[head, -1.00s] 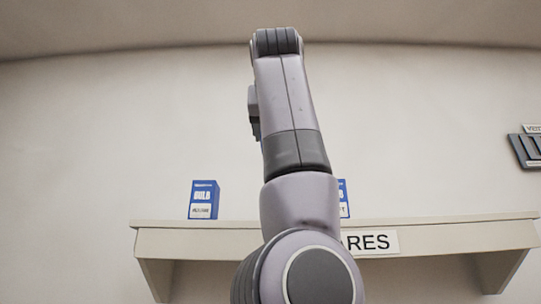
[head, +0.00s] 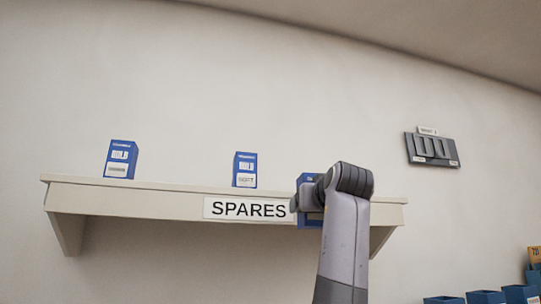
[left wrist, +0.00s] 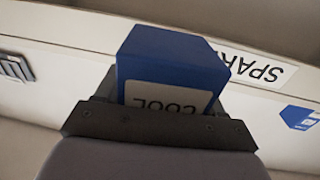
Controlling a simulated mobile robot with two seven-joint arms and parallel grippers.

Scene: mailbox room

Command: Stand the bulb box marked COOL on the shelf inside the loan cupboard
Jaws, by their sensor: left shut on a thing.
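The blue bulb box marked COOL (left wrist: 172,62) is in the left wrist view, its label upside down there. My left gripper (left wrist: 158,122) is shut on it. In the head view, my left gripper (head: 307,195) holds the blue box (head: 311,219) in front of the right part of the SPARES shelf. Whether the box touches the shelf cannot be told. The loan cupboard is not in view. My right gripper is not in view.
The SPARES shelf (head: 130,190) carries two other blue boxes: one marked SOFT (head: 245,170) and one with an unreadable label (head: 121,158). A dark wall rack (head: 432,150) hangs at right. Several blue containers (head: 487,297) show at the lower right.

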